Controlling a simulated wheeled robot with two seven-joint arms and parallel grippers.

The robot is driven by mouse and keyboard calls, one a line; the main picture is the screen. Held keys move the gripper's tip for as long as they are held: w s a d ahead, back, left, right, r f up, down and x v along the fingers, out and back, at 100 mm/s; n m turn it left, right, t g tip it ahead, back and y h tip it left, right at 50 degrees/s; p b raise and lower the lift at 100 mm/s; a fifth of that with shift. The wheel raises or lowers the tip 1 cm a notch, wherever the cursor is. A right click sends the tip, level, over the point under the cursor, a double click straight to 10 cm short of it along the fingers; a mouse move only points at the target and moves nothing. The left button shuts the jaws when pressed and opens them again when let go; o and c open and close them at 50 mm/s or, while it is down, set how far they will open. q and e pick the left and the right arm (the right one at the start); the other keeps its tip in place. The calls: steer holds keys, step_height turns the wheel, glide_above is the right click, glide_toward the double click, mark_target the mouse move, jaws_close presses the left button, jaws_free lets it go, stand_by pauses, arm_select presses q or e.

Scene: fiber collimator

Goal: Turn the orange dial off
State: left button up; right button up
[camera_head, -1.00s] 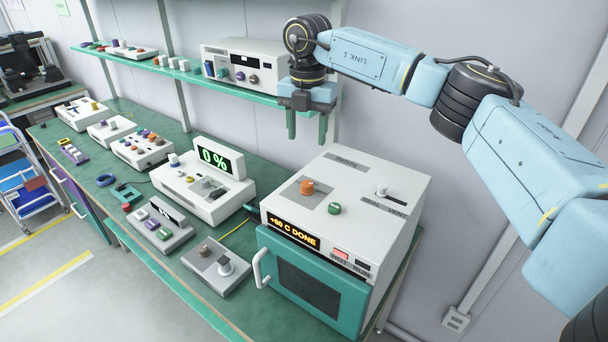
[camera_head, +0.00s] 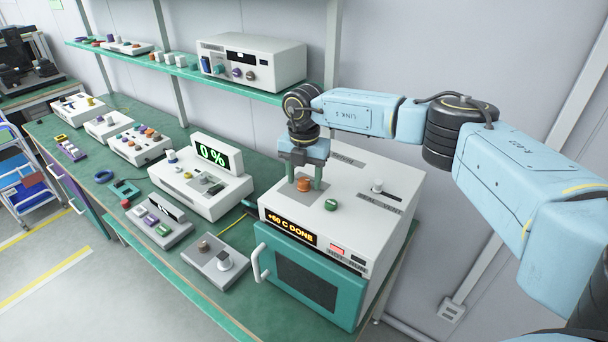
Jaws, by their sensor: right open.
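The orange dial (camera_head: 304,185) sits on top of the white oven-like box (camera_head: 350,227), on its left part. My right gripper (camera_head: 305,180) points down at the dial, with its green fingers apart and right at or just behind it. I cannot tell whether the fingers touch the dial. The box's front display (camera_head: 291,231) reads "+60 C DONE". My left gripper is not in view.
A green knob (camera_head: 331,204) is close to the right of the dial, and a white lever (camera_head: 377,186) stands further right. The green shelf (camera_head: 180,71) with a white instrument (camera_head: 251,61) is behind. Several control boxes cover the bench to the left.

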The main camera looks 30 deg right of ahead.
steer(key=c, duration=1)
steer(key=shift+n, duration=0.3)
steer(key=n, duration=0.5)
steer(key=shift+n+b, duration=0.3)
steer(key=shift+b, duration=0.1)
steer(key=n+b, duration=0.1)
steer(key=n, duration=0.4)
steer(key=shift+r+n, duration=0.1)
steer(key=shift+n, duration=0.2)
steer(key=o, duration=1)
